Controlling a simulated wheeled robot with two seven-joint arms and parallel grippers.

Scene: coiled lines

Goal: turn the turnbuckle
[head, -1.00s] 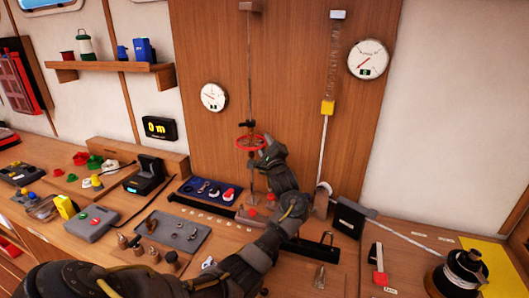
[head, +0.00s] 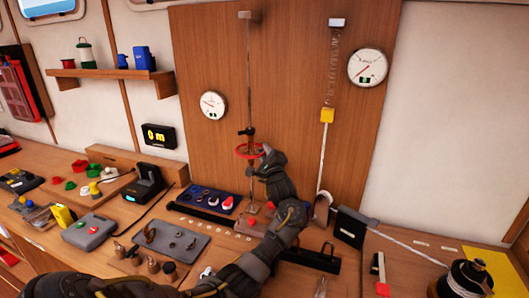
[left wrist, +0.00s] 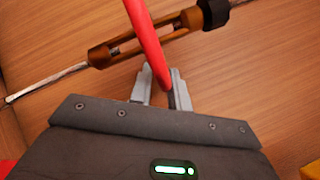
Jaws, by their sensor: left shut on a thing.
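The turnbuckle is a bronze open-frame body (left wrist: 101,55) on a thin metal rod, with a black nut at one end in the left wrist view. In the head view, the turnbuckle sits on a vertical line (head: 249,70) against the wooden panel. My right gripper does not show.
Two round gauges (head: 212,105) (head: 368,67) flank the line on the panel. A second line with a spring and yellow block (head: 327,116) hangs to the right. The bench below holds a blue tray (head: 206,200), a grey tray (head: 170,240) and a black spool (head: 467,276).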

